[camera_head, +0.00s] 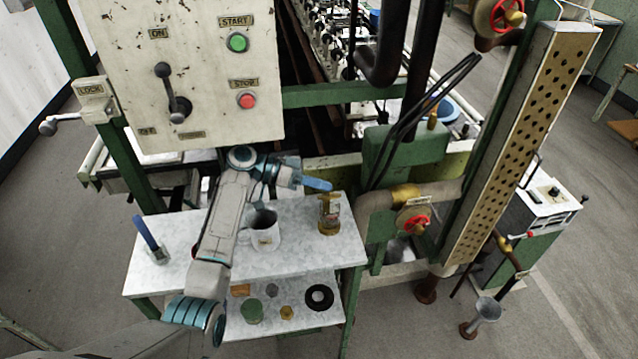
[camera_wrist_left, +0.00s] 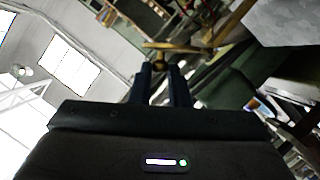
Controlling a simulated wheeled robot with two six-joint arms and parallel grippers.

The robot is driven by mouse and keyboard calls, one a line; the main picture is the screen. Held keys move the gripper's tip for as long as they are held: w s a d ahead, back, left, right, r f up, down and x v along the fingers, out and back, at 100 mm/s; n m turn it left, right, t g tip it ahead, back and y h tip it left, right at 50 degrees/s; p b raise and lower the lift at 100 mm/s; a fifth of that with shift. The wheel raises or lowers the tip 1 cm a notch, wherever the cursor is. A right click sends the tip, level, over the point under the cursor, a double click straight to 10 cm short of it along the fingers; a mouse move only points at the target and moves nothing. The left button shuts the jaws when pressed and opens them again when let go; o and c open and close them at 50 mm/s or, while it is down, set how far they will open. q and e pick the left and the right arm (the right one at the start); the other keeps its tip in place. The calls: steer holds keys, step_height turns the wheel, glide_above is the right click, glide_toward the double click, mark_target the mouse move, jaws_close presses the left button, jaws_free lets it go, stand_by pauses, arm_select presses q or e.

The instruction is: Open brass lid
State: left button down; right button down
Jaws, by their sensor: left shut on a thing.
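A small brass vessel with a lid (camera_head: 329,215) stands upright near the right end of the speckled grey tabletop. My left gripper (camera_head: 318,184) is just above the vessel's top, reaching in from the left. In the left wrist view the two dark fingers of the gripper (camera_wrist_left: 161,75) are close together. A brass-coloured piece (camera_wrist_left: 160,63) sits at their tips, and the gripper is shut on it. I take it to be part of the brass lid. Whether the lid is lifted or tilted cannot be told. My right gripper is in neither view.
A white metal jug (camera_head: 264,238) stands left of the vessel, close to my left arm. A blue-handled tool (camera_head: 146,233) stands at the table's left end. The lower shelf (camera_head: 285,320) holds several small parts. A pipe with a red valve wheel (camera_head: 415,222) is close on the right.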

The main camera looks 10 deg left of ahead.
arm_select(q)
steer(key=w+n+b, duration=0.1)
steer(key=w+n+g+h+b, duration=0.1)
steer(key=n+b, duration=0.1)
steer(key=shift+a+r, duration=0.15)
steer(key=shift+a, duration=0.2)
steer(key=c, duration=1.4)
jaws_free()
